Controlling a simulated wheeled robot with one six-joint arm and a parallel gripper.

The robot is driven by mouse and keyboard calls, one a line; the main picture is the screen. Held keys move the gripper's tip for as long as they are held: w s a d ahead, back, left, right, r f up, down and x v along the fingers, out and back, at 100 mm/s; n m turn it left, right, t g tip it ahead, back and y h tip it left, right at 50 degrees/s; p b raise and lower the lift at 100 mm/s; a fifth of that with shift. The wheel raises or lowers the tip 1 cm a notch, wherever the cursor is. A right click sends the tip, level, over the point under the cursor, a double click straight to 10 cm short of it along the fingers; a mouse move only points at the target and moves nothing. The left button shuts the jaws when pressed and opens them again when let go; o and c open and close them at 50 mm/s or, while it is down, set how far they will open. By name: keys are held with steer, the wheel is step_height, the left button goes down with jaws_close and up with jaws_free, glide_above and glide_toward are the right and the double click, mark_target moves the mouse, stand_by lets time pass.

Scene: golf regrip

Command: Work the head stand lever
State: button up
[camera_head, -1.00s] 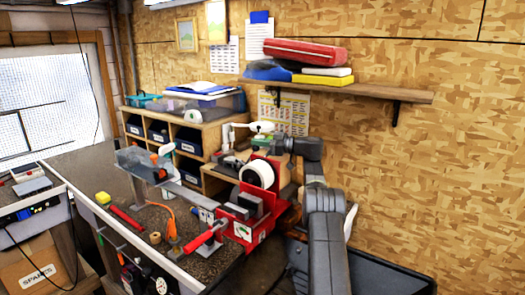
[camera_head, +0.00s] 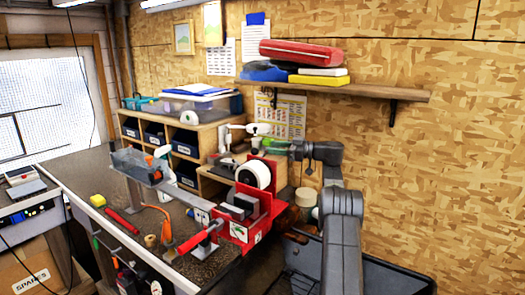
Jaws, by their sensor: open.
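A grey stand (camera_head: 137,166) with a trough-like top rises from the bench at the left. A red vise (camera_head: 238,230) with a red-gripped handle (camera_head: 200,238) sits at the bench's right front. My gripper (camera_head: 277,147) is open, above and behind the white tape roll on the red vise, well to the right of the grey stand. Its fingers are small and partly lost against the clutter.
A wooden cubby (camera_head: 207,131) stands behind. A wall shelf (camera_head: 370,88) is above my arm. A dark bin (camera_head: 385,265) is at lower right.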

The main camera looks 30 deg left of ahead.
steer(key=shift+v, duration=2.7)
